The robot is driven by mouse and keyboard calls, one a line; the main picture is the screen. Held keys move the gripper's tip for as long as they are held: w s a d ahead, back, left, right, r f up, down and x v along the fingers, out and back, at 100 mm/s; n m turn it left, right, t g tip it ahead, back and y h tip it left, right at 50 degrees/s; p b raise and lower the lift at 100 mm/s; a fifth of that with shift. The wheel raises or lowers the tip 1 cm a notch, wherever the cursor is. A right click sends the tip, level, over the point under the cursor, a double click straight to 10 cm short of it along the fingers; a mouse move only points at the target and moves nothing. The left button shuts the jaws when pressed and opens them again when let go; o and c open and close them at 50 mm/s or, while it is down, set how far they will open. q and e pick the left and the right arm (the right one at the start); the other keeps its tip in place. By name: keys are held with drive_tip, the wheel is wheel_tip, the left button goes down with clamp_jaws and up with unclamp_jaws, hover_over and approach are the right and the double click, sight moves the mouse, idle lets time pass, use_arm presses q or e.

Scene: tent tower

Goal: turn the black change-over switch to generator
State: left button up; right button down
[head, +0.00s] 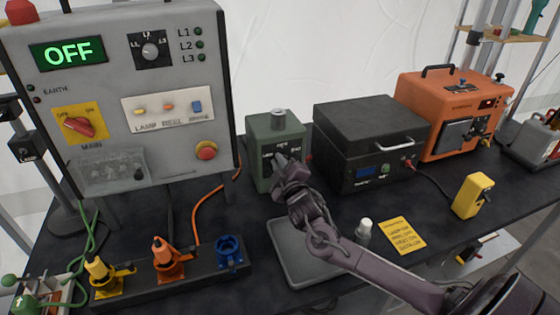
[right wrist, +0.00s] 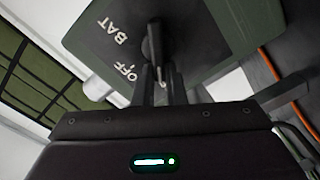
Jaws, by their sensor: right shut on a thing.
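The black change-over switch (right wrist: 154,42) is on the face of a green box (head: 262,133) that stands between the grey panel and a black case. In the right wrist view the switch's lever lies at the tips of my right gripper (right wrist: 162,76), with the words OFF and BAT printed to its left. In the head view my right gripper (head: 281,162) is at the box's front and hides most of the switch. It is shut on the switch. The generator mark is not readable, and I cannot tell the switch's exact setting. My left gripper is not in view.
A grey panel (head: 120,85) reading OFF stands at left, and a black case (head: 365,125) close right of the green box. A grey tray (head: 300,268), a small white bottle (head: 364,230) and a yellow card (head: 402,236) lie near my right arm. An orange unit (head: 450,100) is farther right.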

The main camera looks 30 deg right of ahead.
drive_tip(key=shift+f+n, duration=0.45)
drive_tip(key=shift+n, duration=0.15)
drive_tip(key=c, duration=1.5)
unclamp_jaws()
drive_tip(key=shift+d+r, duration=0.15)
drive_tip(key=b+v, duration=0.1)
drive_tip(key=v, duration=0.7)
